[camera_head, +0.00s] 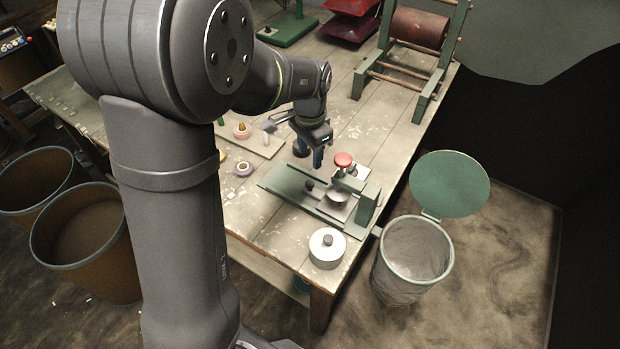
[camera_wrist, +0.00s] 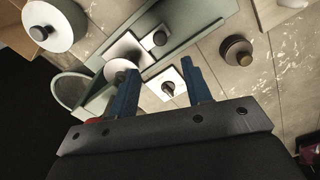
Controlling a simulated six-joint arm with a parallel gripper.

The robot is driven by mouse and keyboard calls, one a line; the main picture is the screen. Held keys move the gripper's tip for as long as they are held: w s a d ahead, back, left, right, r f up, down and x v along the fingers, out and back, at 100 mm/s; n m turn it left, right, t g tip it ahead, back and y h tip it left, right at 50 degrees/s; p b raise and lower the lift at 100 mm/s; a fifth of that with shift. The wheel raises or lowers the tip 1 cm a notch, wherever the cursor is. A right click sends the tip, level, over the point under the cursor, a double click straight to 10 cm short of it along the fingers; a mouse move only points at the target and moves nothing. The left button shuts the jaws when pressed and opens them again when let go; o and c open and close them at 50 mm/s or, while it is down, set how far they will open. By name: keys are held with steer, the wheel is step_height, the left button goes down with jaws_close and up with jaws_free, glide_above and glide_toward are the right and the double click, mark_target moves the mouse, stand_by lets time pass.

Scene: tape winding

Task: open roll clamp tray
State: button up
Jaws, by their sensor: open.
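The green winding fixture with its tray (camera_head: 287,187) stands near the table's front right corner; it also shows in the wrist view (camera_wrist: 200,22). My gripper (camera_head: 318,160) is above the table just behind the fixture, pointing down. In the wrist view its two blue fingers (camera_wrist: 160,88) are apart.
A white lidded pot (camera_head: 327,248) stands at the front corner, and a lined bin (camera_head: 418,250) with a green lid is right of the table. A brown round piece (camera_wrist: 237,50) lies nearby. Tape rolls (camera_head: 243,168) lie left; a roller stand (camera_head: 415,45) is behind.

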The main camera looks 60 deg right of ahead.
mark_target(310, 182)
step_height(310, 182, down, 11)
steer(key=shift+r, duration=0.1)
stand_by(0.3)
jaws_close()
